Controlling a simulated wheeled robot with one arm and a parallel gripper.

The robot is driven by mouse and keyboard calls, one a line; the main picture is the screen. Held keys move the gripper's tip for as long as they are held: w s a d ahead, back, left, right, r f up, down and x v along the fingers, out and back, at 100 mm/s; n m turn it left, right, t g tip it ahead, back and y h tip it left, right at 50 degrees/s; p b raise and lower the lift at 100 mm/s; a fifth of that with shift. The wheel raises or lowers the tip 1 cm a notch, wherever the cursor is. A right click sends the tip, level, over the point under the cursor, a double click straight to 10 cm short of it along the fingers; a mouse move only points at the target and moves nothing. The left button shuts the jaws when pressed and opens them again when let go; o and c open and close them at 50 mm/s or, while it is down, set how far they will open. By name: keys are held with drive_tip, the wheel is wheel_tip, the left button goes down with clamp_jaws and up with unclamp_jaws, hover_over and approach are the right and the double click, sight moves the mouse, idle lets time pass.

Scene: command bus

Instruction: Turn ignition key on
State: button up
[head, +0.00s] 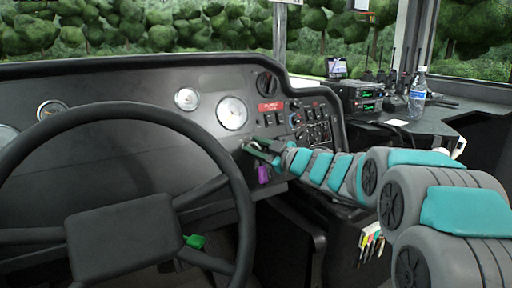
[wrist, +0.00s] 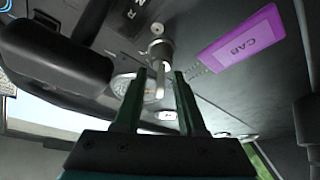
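The ignition key (wrist: 161,82) sits in the ignition switch (wrist: 160,48) on the dashboard. A purple tag (wrist: 240,43) reading "CAB" hangs from it on a chain, and the tag also shows in the head view (head: 263,174). My gripper (wrist: 160,72) is open, with one finger on each side of the key and visible gaps between. In the head view my gripper (head: 258,151) is at the dash, right of the steering wheel, and the key is hidden there.
The steering wheel (head: 122,115) fills the left of the head view and shows close by in the wrist view. Gauges (head: 232,113) and switches (head: 315,112) line the dash. Radios (head: 360,98) and a water bottle (head: 417,95) stand on the right console.

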clamp_jaws()
drive_tip(key=shift+f, duration=0.15)
idle(1.2)
